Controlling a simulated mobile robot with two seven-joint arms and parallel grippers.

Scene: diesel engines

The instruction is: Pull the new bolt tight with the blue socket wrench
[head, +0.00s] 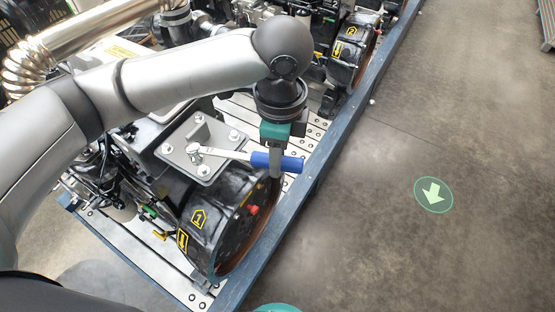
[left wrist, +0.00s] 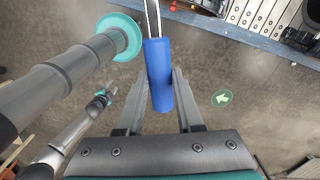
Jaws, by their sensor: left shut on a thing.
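The socket wrench has a blue handle (head: 284,163) and a silver shaft that runs left to a bolt (head: 194,152) on a grey mounting plate (head: 203,160). Its head sits at that bolt; how deep it is seated I cannot tell. My left gripper (head: 275,165) points down from above and is shut on the blue handle near the plate's right side. In the left wrist view the handle (left wrist: 158,75) lies between the two fingers (left wrist: 158,102). Other bolts (head: 235,134) stand at the plate's corners.
The plate sits on a black engine (head: 213,225) with yellow labels, on a slatted pallet with a blue edge rail (head: 262,255). Another engine (head: 350,50) stands behind.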

